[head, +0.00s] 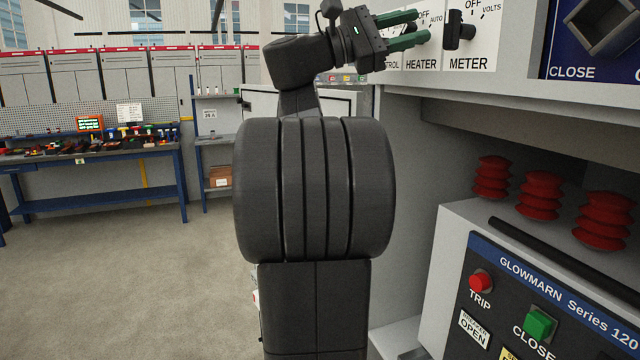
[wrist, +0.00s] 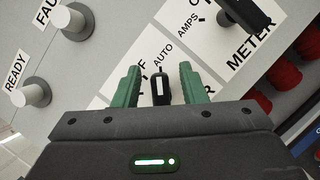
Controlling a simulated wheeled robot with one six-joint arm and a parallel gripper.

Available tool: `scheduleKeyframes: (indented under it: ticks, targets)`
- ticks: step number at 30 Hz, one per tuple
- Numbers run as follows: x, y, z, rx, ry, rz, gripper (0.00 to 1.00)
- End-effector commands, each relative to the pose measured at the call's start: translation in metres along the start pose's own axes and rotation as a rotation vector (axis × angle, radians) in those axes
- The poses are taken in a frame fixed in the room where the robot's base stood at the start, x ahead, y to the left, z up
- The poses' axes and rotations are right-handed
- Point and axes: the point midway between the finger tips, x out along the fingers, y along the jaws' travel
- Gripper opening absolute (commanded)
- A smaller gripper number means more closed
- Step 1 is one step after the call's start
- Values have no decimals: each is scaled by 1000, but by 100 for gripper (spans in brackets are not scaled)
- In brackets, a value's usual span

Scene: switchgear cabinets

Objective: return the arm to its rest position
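My gripper (head: 412,28) is at the top of the head view, held up at the cabinet's control panel, its green fingers pointing right toward the HEATER label (head: 422,55). It also shows in the wrist view (wrist: 161,82), with the two green fingers apart. A black HEATER switch (wrist: 160,87) with a white mark appears between the fingers, with a gap on each side. I cannot tell how deep the fingers reach around it. My dark arm rises through the middle of the head view.
The black METER switch (head: 459,32) is right of the gripper. Below the panel are red insulators (head: 540,196) and a breaker with a red TRIP button (head: 481,281). A workbench (head: 95,160) stands far left; the floor between is clear.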

Motion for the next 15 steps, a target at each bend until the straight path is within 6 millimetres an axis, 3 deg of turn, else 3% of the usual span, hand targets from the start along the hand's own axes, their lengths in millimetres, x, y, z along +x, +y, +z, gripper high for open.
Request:
scheduleKeyframes:
  ticks: [15]
  targets:
    - [6,0,0,-7,0,4,38]
